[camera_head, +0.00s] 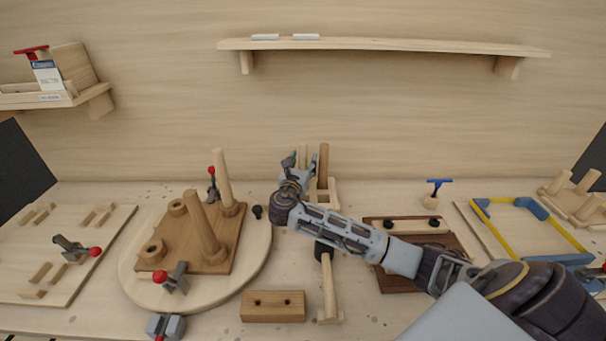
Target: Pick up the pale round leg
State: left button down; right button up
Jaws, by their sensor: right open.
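A pale round leg (303,153) stands upright in a wooden rack (333,192) at the back middle of the bench. A darker round leg (323,165) stands beside it on the right. My right gripper (300,163) is open, its fingers pointing to the back. The pale leg's top shows between the fingertips; its lower part is hidden by the gripper. I cannot tell whether the fingers are around the leg or in front of it. My left gripper is not in view.
To the left, a round board (257,262) bears a brown seat panel (176,238) with two tall legs and red-tipped clamps. A mallet (328,285) and a drilled block (272,306) lie in front. A dark board (395,283) lies under my right arm. A shelf (390,44) hangs above.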

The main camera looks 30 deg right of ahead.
aim_at(303, 145)
dwell(0.4)
grip_shut()
jog(key=shift+r, duration=0.1)
jog(key=shift+r, duration=4.95)
